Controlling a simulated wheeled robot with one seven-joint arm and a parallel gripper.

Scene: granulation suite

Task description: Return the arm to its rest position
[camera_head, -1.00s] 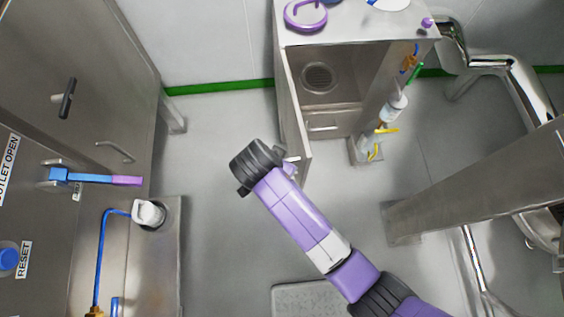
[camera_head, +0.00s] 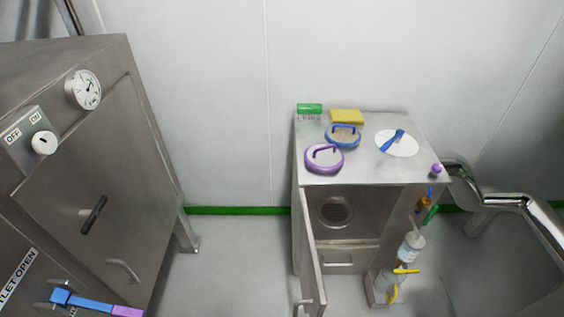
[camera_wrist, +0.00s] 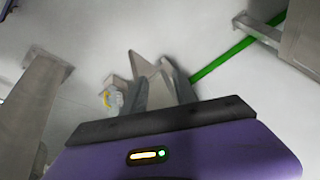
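My arm is out of the head view now. In the wrist view my gripper (camera_wrist: 154,74) shows at the end of its purple and black housing. Its two dark grey fingers stand apart, and I see no object held between them. Pale grey metal shapes show beyond and between the fingers, over the floor; they are blurred and I cannot tell how far away they are. The arm's joints and overall pose are hidden.
A steel cabinet (camera_head: 385,215) with an open door (camera_head: 312,255) bears purple (camera_head: 324,158) and blue (camera_head: 343,136) ring-handled items. A steel machine (camera_head: 120,190) with a blue-and-purple lever (camera_head: 95,303) stands left. Bottles (camera_head: 411,245) hang at the cabinet's right. Floor between is clear.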

